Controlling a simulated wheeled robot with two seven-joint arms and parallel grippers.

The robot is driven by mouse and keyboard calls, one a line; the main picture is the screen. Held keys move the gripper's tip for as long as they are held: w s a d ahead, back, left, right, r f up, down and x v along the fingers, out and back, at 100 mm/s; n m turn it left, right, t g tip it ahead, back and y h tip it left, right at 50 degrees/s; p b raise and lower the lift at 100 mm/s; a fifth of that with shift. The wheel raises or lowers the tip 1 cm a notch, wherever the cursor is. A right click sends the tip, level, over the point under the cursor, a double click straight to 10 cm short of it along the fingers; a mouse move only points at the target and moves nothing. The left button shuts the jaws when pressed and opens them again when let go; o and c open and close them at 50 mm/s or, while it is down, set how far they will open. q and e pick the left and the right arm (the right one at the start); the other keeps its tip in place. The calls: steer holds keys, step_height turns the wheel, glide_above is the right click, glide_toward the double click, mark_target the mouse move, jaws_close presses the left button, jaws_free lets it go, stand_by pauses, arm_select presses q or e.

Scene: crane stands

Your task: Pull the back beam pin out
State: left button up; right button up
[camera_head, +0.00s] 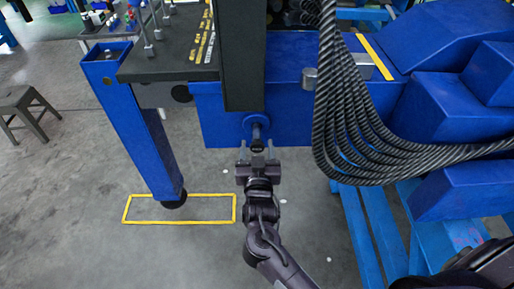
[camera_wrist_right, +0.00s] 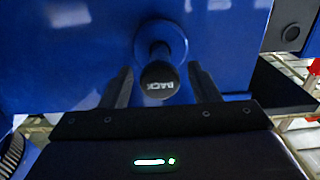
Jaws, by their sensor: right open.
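The back beam pin (camera_head: 257,147) sticks out of the front face of the blue beam (camera_head: 290,125). In the right wrist view its dark round end (camera_wrist_right: 159,80), marked "BACK", faces me, with the shaft and a round blue collar (camera_wrist_right: 160,38) behind it. My right gripper (camera_head: 257,155) is open just in front of the pin. In the wrist view its two fingers (camera_wrist_right: 159,86) stand on either side of the pin's end, with a gap on each side. My left gripper is not in view.
A bundle of thick grey cables (camera_head: 345,125) hangs close to the right of my right gripper. A blue support leg (camera_head: 140,120) stands at left over a yellow floor rectangle (camera_head: 180,222). A stool (camera_head: 22,108) is far left. The floor between leg and gripper is clear.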

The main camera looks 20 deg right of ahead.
steer(key=shift+s+a+f, duration=0.1)
steer(key=shift+s, duration=0.25)
steer(key=b+v, duration=0.1)
steer(key=v, duration=0.6)
steer(key=shift+b, duration=0.4)
